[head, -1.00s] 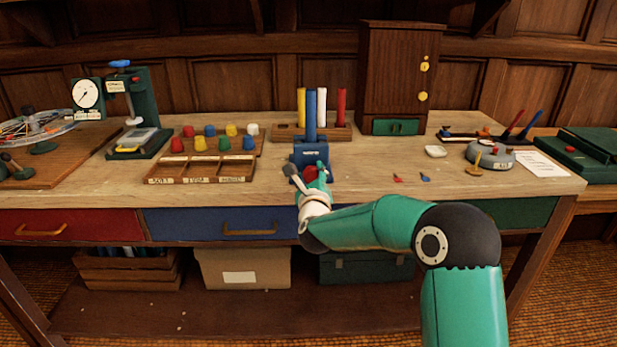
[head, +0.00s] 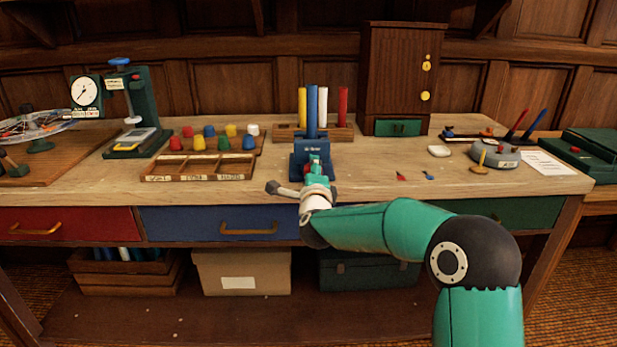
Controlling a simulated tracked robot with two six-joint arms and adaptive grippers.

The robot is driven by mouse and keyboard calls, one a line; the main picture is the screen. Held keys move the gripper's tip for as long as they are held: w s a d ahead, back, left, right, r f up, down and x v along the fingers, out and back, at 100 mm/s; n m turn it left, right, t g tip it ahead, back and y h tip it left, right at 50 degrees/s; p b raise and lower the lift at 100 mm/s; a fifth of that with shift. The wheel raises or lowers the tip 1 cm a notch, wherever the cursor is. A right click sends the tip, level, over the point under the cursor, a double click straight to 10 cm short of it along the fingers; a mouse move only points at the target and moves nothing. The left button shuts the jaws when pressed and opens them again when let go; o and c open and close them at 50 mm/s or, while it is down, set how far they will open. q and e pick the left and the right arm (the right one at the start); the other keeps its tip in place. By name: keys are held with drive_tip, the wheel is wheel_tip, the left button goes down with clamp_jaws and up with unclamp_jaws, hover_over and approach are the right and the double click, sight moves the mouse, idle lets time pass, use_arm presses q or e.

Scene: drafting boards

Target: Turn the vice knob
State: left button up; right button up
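The vice (head: 311,150) is a small dark blue block near the front middle of the bench, with a blue upright bar standing in it. A red patch, which looks like its knob (head: 314,159), shows on its front face, mostly hidden by my gripper. My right gripper (head: 305,188) is directly in front of the vice, its fingers spread wide to left and right. It looks open and holds nothing that I can see. Whether it touches the knob I cannot tell. My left gripper is not in view.
A wooden sorting tray (head: 198,178) lies left of the vice, with coloured caps behind it. A rack (head: 285,133) with coloured rods stands behind. A grey round fixture (head: 494,155) and small loose parts lie right. The front bench strip is mostly clear.

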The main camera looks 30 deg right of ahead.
drive_tip(key=n, duration=0.4)
drive_tip(key=shift+n, duration=0.3)
drive_tip(key=n+p, duration=0.1)
drive_tip(key=n, duration=0.4)
drive_tip(key=n+p, duration=0.2)
drive_tip(key=n, duration=0.4)
drive_tip(key=shift+r, duration=0.1)
drive_tip(key=n+p, duration=0.3)
drive_tip(key=n, duration=0.3)
drive_tip(key=n+p, duration=0.2)
drive_tip(key=n, duration=0.3)
drive_tip(key=shift+n, duration=0.4)
drive_tip(key=n+p, duration=0.2)
drive_tip(key=n, duration=0.3)
drive_tip(key=n+p, duration=0.2)
drive_tip(key=n, duration=0.3)
drive_tip(key=shift+n+p, duration=0.3)
drive_tip(key=shift+n, duration=0.1)
drive_tip(key=n+p, duration=0.1)
drive_tip(key=n, duration=0.3)
drive_tip(key=shift+n, duration=0.4)
